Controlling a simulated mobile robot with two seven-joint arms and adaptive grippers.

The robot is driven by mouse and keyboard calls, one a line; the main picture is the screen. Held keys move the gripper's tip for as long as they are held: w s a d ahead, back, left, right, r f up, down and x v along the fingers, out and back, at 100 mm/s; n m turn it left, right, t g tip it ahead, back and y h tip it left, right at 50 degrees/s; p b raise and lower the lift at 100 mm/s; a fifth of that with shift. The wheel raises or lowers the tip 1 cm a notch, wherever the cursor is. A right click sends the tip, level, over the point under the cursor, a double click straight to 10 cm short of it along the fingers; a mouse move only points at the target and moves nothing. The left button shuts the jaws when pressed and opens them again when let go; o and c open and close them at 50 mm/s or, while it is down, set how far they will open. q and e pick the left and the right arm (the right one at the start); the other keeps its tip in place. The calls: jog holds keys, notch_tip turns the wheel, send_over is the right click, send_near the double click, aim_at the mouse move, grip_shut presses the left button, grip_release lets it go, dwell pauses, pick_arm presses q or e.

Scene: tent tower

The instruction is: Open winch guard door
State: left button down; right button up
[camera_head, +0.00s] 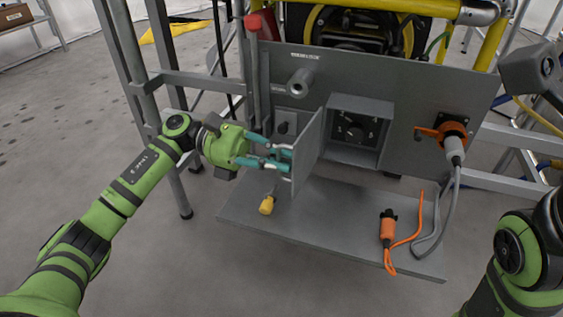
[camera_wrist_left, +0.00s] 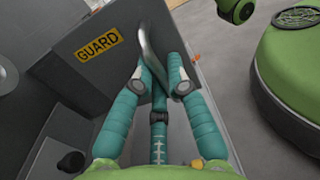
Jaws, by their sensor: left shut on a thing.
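The winch guard door (camera_head: 308,152) is a grey plate that stands swung out from its square housing (camera_head: 360,107), so the dark recess (camera_head: 355,132) behind it shows. My left gripper (camera_head: 287,160) is shut on the door's handle at the door's outer face. In the left wrist view the fingers (camera_wrist_left: 162,85) close around the curved metal handle (camera_wrist_left: 150,50), beside a yellow label reading GUARD (camera_wrist_left: 99,45) on the door. The handle is mostly hidden by the fingers in the head view.
A grey shelf (camera_head: 330,225) below the panel holds a yellow-handled item (camera_head: 267,204) and an orange plug (camera_head: 388,228) with an orange cord. A grey connector (camera_head: 454,148) with its cable hangs at the right of the panel. A red-topped lever (camera_head: 254,24) stands upper left.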

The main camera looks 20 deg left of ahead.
pick_arm(q)
jog(key=shift+w, duration=0.1)
jog(key=c, duration=1.2)
grip_release()
jog(key=a, duration=1.2)
jog(key=shift+w, duration=0.35)
